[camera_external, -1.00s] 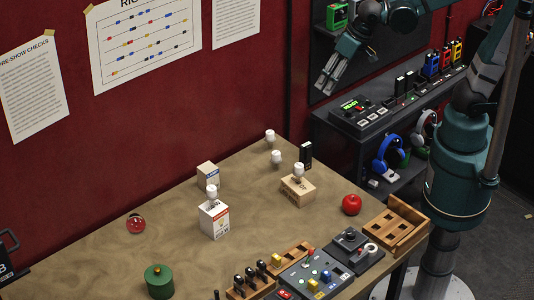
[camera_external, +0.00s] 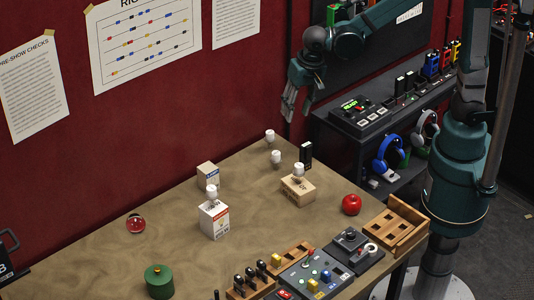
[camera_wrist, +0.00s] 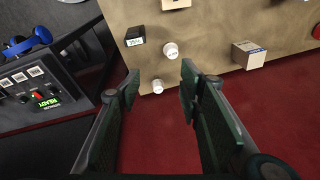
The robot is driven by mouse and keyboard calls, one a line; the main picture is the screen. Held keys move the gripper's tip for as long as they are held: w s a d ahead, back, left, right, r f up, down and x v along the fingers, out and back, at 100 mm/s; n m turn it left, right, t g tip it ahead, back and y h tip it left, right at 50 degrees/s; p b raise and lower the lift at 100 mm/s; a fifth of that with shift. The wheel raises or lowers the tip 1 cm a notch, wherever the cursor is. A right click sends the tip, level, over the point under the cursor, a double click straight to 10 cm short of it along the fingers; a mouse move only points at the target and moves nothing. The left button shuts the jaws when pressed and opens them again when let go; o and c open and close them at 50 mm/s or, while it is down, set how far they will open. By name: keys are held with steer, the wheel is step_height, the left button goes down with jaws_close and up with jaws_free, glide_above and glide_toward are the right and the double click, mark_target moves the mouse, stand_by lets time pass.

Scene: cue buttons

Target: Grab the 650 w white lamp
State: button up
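Several white lamps stand on the table: one at the far corner (camera_external: 269,135), one just in front of it (camera_external: 275,157), one on a brown box (camera_external: 298,170) and one on a white box (camera_external: 212,190). The two nearest lamps also show in the wrist view, one (camera_wrist: 157,86) near the table edge and one (camera_wrist: 170,50) further in. Their wattage marks are too small to read. My gripper (camera_external: 288,112) is open and empty, above and beyond the table's far corner. In the wrist view its fingers (camera_wrist: 160,80) are wide apart, touching nothing.
A small black labelled block (camera_external: 306,153) stands close to the lamps.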

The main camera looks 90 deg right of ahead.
mark_target(276, 153)
steer(key=w+f+m+b, duration=0.1)
steer(key=w+f, duration=0.1)
steer(key=f, duration=0.2)
steer(key=w+f+m+g, duration=0.1)
steer(key=w+f+m, duration=0.1)
steer(key=f, duration=0.3)
steer(key=w+f+m+g+b, duration=0.1)
steer(key=w+f+m, duration=0.1)
steer(key=w+f, duration=0.1)
steer(key=shift+a+f+h+b, duration=0.35)
steer(key=shift+f+h, duration=0.05)
steer(key=shift+f, duration=0.45)
steer(key=shift+f, duration=0.1)
steer(key=shift+d+f, duration=0.15)
steer(key=shift+f, duration=1)
steer(key=shift+s+d+f, duration=0.1)
steer(key=shift+d+f, duration=0.05)
steer(key=shift+f, duration=0.7)
steer(key=shift+w+d+f, duration=0.1)
steer(key=shift+d+f, duration=0.1)
steer(key=shift+f, duration=0.65)
steer(key=shift+s+d+f, duration=0.1)
steer(key=shift+d+f, duration=0.05)
steer(key=shift+f, duration=0.7)
steer(key=c, duration=0.8)
